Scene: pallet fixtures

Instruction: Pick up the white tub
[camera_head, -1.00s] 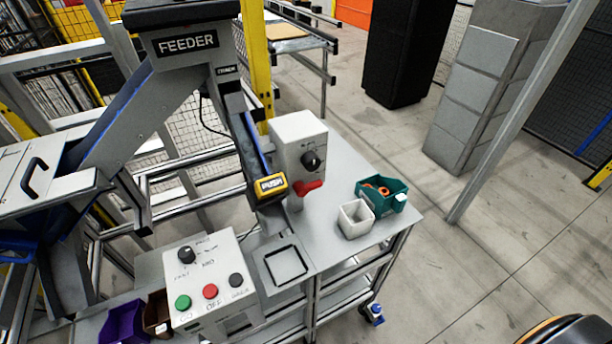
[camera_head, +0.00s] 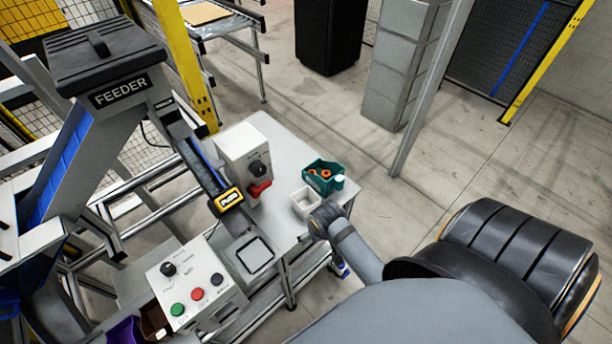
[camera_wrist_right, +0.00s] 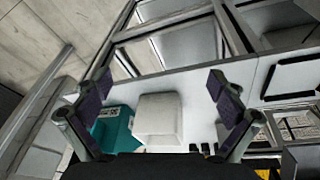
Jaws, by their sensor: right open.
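The white tub (camera_head: 304,202) is a small square open container near the right corner of the grey table (camera_head: 318,145). In the right wrist view the tub (camera_wrist_right: 159,116) lies between the two spread fingers, with space on both sides. My right gripper (camera_wrist_right: 160,84) is open and empty. In the head view my right gripper (camera_head: 325,218) is at the table's edge, just right of and in front of the tub, partly overlapping it in the picture. I cannot tell whether they touch. My left gripper is not in view.
A teal bin (camera_head: 316,186) with orange rings stands close behind the tub; it also shows in the right wrist view (camera_wrist_right: 113,128). A white box with a knob and red handle (camera_head: 241,152) stands left. The control panel (camera_head: 191,285) is at lower left.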

